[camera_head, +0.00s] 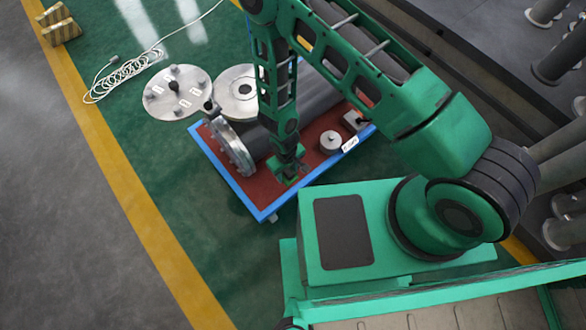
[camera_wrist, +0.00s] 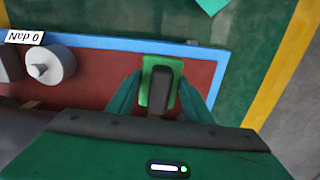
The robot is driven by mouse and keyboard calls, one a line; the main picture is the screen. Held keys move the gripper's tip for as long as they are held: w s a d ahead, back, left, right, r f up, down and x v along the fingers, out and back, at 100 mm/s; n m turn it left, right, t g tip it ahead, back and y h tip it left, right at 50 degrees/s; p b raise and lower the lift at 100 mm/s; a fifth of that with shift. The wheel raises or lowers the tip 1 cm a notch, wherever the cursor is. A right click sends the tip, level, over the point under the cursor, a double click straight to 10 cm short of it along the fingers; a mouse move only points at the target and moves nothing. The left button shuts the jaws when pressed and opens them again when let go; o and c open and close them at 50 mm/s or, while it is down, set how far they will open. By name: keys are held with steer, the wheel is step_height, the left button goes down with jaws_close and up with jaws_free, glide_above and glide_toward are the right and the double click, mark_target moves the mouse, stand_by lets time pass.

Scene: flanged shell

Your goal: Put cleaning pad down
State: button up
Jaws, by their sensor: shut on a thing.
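My gripper (camera_head: 290,172) is shut on the cleaning pad, over the near part of a red tray with a blue rim (camera_head: 262,210). The cleaning pad (camera_wrist: 146,87) shows in the wrist view as a green block with a dark handle (camera_wrist: 161,98), between my two green fingers. The tray's red surface lies beneath it, and its blue rim (camera_wrist: 110,44) runs just beyond. I cannot tell whether the pad touches the tray. In the head view my arm and gripper hide most of the pad.
On the tray are a dark cylindrical shell with a metal flange (camera_head: 236,150), a small round metal part (camera_head: 331,141) and a white label (camera_head: 350,145). Round metal plates (camera_head: 176,90) lie behind it. A coiled white cable (camera_head: 122,72) lies on the green floor. Pipes (camera_head: 560,60) stand at right.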

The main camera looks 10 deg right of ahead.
mark_target(286, 180)
steer(key=s+f, duration=0.2)
steer(key=shift+s+a, duration=0.25)
steer(key=shift+s, duration=0.05)
steer(key=shift+w+f, duration=0.15)
steer(key=shift+f, duration=0.1)
steer(key=w+d+f, duration=0.1)
steer(key=w+f, duration=0.1)
steer(key=w, duration=0.1)
steer(key=w+d+f, duration=0.1)
steer(key=w+f, duration=0.1)
steer(key=w, duration=0.2)
steer(key=w+d+f, duration=0.2)
steer(key=w, duration=0.1)
steer(key=shift+w+f, duration=0.15)
steer(key=shift+f, duration=2.15)
steer(key=o, duration=1.1)
steer(key=shift+f, duration=0.1)
step_height(286, 180, up, 12)
